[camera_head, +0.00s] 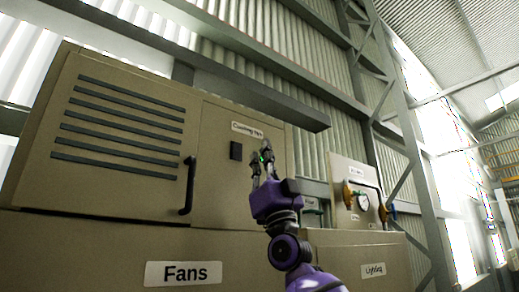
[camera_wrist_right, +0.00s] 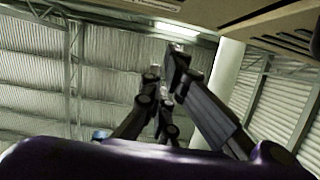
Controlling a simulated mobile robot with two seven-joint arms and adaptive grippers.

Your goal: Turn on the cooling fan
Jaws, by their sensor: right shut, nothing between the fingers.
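A tan cabinet (camera_head: 215,190) carries a small label (camera_head: 247,130) that seems to read "Cooling fan". Below the label on the left is a small dark rectangular part (camera_head: 236,151), uncovered. A small green spot (camera_head: 264,157) shows at my right gripper's fingertips; I cannot tell whether it is a button or light on the panel. My right gripper (camera_head: 262,165) is shut and empty, pointing up in front of the panel, right of the dark part. Contact is unclear. Its fingers (camera_wrist_right: 168,85) also show in the right wrist view. My left gripper is out of view.
The cabinet has a slatted vent (camera_head: 120,125) and a black door handle (camera_head: 188,185) on the left. A "Fans" sign (camera_head: 183,274) is below. On the right, a gauge panel (camera_head: 350,172) has orange and blue valve handles, with a "Lighting" label (camera_head: 373,270) under it.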

